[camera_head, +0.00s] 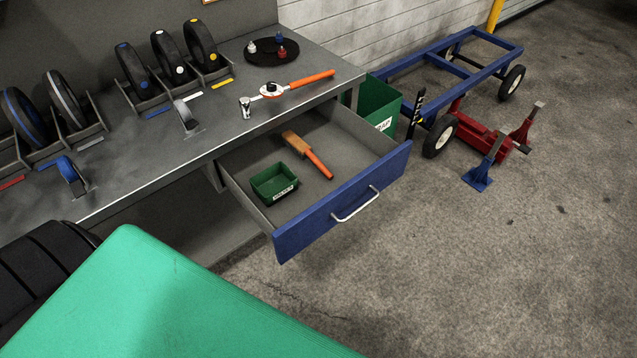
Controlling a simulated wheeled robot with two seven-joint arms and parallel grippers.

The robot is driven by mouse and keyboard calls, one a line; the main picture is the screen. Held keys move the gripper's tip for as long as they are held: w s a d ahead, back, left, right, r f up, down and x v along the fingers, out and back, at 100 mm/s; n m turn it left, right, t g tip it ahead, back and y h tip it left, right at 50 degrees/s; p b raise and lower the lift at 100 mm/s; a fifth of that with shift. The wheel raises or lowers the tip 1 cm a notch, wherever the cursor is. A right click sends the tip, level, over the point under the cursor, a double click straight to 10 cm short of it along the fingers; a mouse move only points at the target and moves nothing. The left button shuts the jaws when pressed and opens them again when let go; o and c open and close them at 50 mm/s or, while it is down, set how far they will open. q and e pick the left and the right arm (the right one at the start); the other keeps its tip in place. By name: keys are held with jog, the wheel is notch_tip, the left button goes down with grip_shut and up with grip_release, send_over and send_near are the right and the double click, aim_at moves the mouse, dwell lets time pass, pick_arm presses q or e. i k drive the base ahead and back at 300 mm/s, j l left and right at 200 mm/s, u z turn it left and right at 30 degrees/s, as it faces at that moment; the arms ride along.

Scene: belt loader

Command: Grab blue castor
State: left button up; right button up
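The blue castor (73,176) stands on the grey workbench (130,170) near its front edge, at the left. A similar castor with a grey bracket (186,116) stands further right on the bench. Neither of my grippers shows in the head view, and nothing is touching the blue castor.
Wheels in racks (168,58) line the bench's back. A torque wrench (290,88) and a round black tray (271,52) lie to the right. An open drawer (345,212) holds a green bin (274,184) and a brush (307,155). A blue cart (455,65) stands beyond.

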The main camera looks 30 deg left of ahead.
aim_at(69, 170)
jog(key=u, duration=2.45)
